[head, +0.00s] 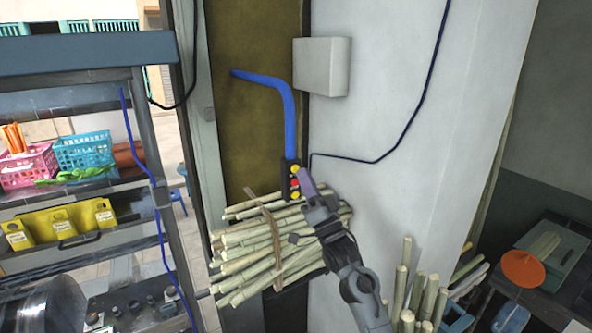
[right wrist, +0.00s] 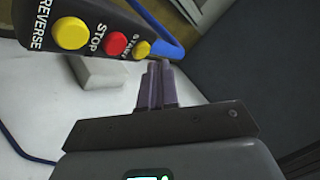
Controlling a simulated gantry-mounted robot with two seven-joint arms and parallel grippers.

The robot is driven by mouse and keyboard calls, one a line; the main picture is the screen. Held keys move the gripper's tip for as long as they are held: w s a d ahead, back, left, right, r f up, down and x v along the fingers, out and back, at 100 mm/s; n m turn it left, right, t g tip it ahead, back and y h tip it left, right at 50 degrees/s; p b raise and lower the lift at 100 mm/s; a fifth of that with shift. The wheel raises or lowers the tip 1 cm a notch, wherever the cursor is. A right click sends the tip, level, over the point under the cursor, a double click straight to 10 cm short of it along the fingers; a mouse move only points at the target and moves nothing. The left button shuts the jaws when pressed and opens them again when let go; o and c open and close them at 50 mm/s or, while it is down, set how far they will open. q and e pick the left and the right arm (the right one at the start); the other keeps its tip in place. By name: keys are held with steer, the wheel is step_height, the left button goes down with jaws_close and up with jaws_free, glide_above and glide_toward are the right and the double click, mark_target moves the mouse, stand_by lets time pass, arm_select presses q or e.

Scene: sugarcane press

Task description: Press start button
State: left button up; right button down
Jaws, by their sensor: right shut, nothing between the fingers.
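A black control box (head: 285,180) hangs at the lower end of a blue tube, with a yellow, a red and another yellow button in a row. In the right wrist view its labels read REVERSE beside the large yellow button (right wrist: 70,33), STOP beside the red button (right wrist: 115,44) and START beside the small yellow button (right wrist: 142,48). My right gripper (head: 303,174) is shut and empty, its purple fingers pointing up at the box. In the right wrist view the fingertips (right wrist: 159,64) are close beside the start button; I cannot tell whether they touch. My left gripper is not in view.
A tied bundle of cane (head: 250,245) lies just below the control box. The blue tube (head: 289,115) runs above it. A grey wall box (head: 322,66) is on the white wall at the upper right. A metal rack with baskets (head: 85,150) stands left.

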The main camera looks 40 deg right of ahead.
steer(key=s, duration=0.1)
steer(key=s+p, duration=0.1)
steer(key=s, duration=0.3)
steer(key=shift+a, duration=0.25)
stand_by(0.8)
